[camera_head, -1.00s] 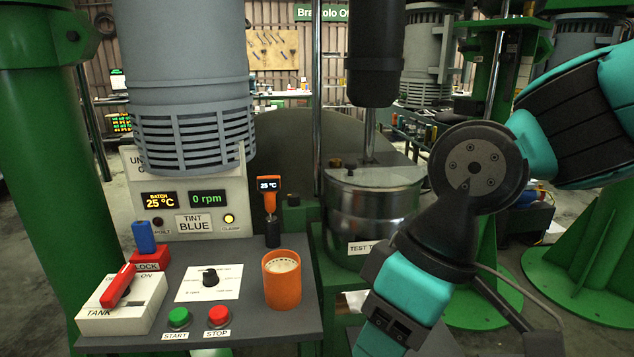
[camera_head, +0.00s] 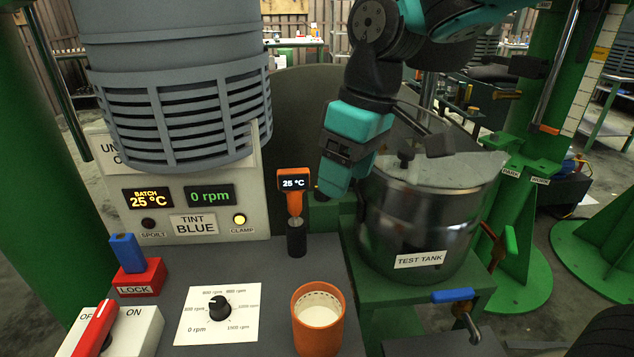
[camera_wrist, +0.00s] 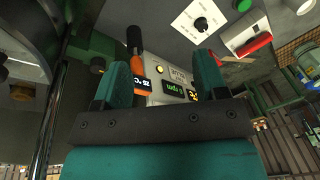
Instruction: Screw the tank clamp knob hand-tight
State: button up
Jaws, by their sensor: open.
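The steel test tank (camera_head: 418,220) stands upright on a green stand right of the console, with a grey lid. My gripper (camera_head: 340,175) is beside the tank's left upper side, pointing down, between the tank and the orange thermometer (camera_head: 294,202). In the wrist view my gripper (camera_wrist: 163,78) has two teal fingers apart with nothing held between them. A blue handle (camera_head: 452,296) and a metal screw end (camera_head: 467,322) show at the stand's front. An orange-brown handle (camera_head: 493,243) is at the tank's right. I cannot tell which part is the clamp knob.
The console (camera_head: 265,265) carries an orange cup (camera_head: 318,325), a speed dial (camera_head: 219,305), a red lock block (camera_head: 139,280) and a red-handled switch (camera_head: 95,328). The CLAMP lamp (camera_head: 239,219) glows yellow. A large grey motor housing (camera_head: 175,100) hangs above the console's left.

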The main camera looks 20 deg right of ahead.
jog(key=w+d+h+p, duration=0.1)
jog(key=w+d, duration=0.1)
jog(key=w, duration=0.9)
jog(key=w+d+h, duration=0.1)
jog(key=w+d, duration=0.1)
jog(key=w, duration=0.8)
jog(key=shift+n, duration=0.3)
jog(key=f, duration=0.5)
jog(key=f+p, duration=0.1)
jog(key=f, duration=1.1)
jog(key=shift+w+a+p, duration=0.15)
jog(key=shift+w+p, duration=0.1)
jog(key=shift+p, duration=0.05)
jog(key=c, duration=0.9)
